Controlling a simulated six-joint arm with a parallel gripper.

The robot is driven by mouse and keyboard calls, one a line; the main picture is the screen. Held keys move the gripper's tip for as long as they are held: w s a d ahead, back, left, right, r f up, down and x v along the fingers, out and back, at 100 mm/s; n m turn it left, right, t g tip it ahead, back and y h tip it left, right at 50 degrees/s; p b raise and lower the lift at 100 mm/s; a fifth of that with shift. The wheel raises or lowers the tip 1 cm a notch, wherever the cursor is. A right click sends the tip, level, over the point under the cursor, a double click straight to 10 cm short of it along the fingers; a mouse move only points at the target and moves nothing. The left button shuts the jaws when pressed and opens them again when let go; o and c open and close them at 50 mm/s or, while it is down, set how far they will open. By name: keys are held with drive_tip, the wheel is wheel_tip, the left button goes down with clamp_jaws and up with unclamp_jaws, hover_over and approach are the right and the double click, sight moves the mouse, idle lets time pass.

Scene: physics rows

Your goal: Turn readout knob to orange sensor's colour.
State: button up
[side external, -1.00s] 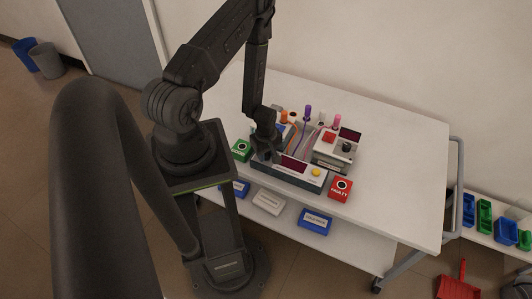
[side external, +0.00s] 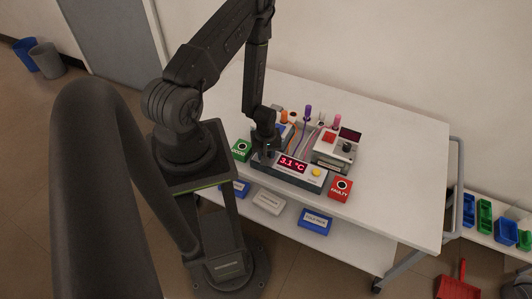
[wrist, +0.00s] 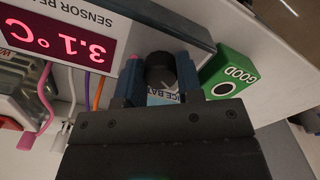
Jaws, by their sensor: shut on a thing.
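The grey sensor readout (side external: 312,181) lies near the front edge of the white table. Its red display shows 3.1 °C, also seen in the wrist view (wrist: 75,42). My gripper (side external: 265,154) is at the readout's left end. In the wrist view my gripper (wrist: 160,78) is shut on the black knob (wrist: 160,68), one finger on each side. The knob's pointer and colour marks are hidden. The orange sensor (side external: 284,117) stands upright behind the readout, left of the purple sensor (side external: 308,112) and the pink sensor (side external: 337,120).
A green GOOD box (side external: 241,150) stands just left of my gripper. A red FAULTY box (side external: 340,188) is at the readout's right. Coloured wires run behind the readout, beside a grey device with a red button (side external: 328,137). The table's right side is clear.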

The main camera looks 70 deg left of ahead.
drive_tip(key=shift+m, duration=1.7)
drive_tip(key=shift+s, duration=0.1)
drive_tip(key=o, duration=0.9)
drive_tip(key=shift+r, duration=0.15)
wheel_tip(320, 180, up, 14)
drive_tip(key=shift+f, duration=0.2)
